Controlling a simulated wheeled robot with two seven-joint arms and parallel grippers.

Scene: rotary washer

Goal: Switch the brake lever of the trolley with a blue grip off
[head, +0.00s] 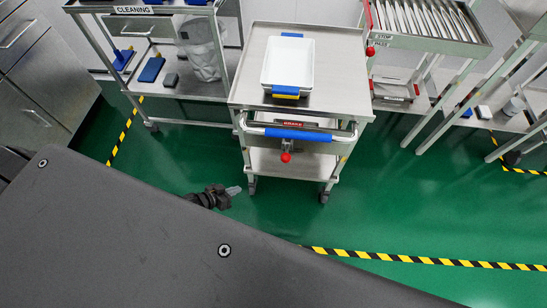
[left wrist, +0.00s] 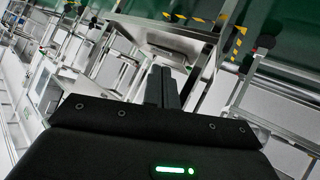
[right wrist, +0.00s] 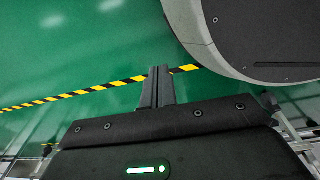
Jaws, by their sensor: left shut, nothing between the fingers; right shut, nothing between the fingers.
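The steel trolley (head: 345,92) stands ahead in the head view. Its push handle carries a blue grip (head: 299,134). A brake lever with a red knob (head: 286,157) hangs just below the grip, under a dark label plate with red lettering. My left gripper (head: 233,190) is low, to the left of the trolley, apart from the lever. Its fingers are closed and empty; they also show in the left wrist view (left wrist: 161,85). My right gripper (right wrist: 156,85) shows only in its own wrist view, fingers closed and empty above green floor.
A white tray (head: 288,64) with blue and yellow ends rests on the trolley top. A cleaning cart (head: 180,90) stands left, and a rack of plates (head: 425,20) right. Another red knob (head: 370,51) is beside the trolley. Yellow-black tape (head: 430,260) marks the open green floor.

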